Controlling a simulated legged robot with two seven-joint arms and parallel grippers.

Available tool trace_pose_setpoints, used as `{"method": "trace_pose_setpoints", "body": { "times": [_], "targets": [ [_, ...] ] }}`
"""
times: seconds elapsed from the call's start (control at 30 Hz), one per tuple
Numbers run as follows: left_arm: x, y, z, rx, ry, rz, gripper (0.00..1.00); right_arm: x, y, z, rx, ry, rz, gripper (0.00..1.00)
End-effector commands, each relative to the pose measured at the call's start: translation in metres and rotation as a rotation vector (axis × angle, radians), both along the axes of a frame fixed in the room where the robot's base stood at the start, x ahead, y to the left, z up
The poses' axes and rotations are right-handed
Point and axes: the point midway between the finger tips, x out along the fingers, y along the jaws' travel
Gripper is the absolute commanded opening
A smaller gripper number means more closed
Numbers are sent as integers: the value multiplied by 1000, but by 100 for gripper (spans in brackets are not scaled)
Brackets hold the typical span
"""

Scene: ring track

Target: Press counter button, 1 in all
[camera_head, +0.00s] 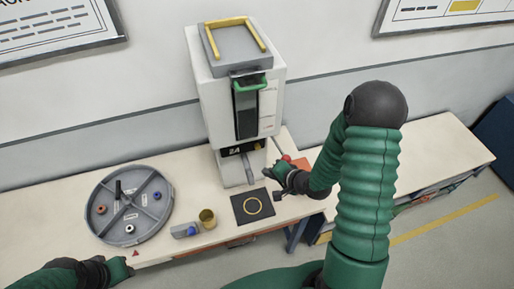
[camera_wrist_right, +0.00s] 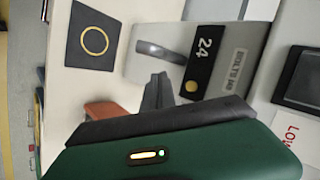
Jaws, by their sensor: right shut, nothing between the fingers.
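A tall white dispenser (camera_head: 224,110) stands at the back of the table. Its black panel (camera_head: 238,149) reads 24 and carries a round yellow button (camera_head: 258,146). The panel (camera_wrist_right: 203,62) and yellow button (camera_wrist_right: 190,86) also show in the right wrist view, beside a label reading BOLTS M8. My right gripper (camera_head: 268,174) is shut and empty, in front of the dispenser's base, below and apart from the button. Its dark fingers (camera_wrist_right: 158,92) point toward the dispenser in the wrist view. My left gripper (camera_head: 128,265) is at lower left; its jaws are unclear.
A round grey divided tray (camera_head: 100,226) with small parts lies on the left. A brass cup (camera_head: 208,218), a grey block with a blue part (camera_head: 184,231) and a black mat with a yellow ring (camera_head: 238,212) lie along the front. A red-knobbed lever (camera_head: 286,158) is beside my right gripper.

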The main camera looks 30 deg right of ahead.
Motion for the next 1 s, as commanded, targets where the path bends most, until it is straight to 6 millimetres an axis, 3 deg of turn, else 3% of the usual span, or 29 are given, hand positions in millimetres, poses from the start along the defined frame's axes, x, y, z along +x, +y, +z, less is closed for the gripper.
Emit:
{"method": "trace_pose_setpoints", "body": {
  "times": [0.3,0.5,1.0],
  "targets": [
    [0,0,-1,0,0,0,36,47,-11,1,-2,-2,-1,0],
    [0,0,6,0,-1,0,36,66,-15,1,-1,0,1,0],
    [0,0,6,0,-1,0,36,71,-17,0,-1,0,0,0]
  ]
}}
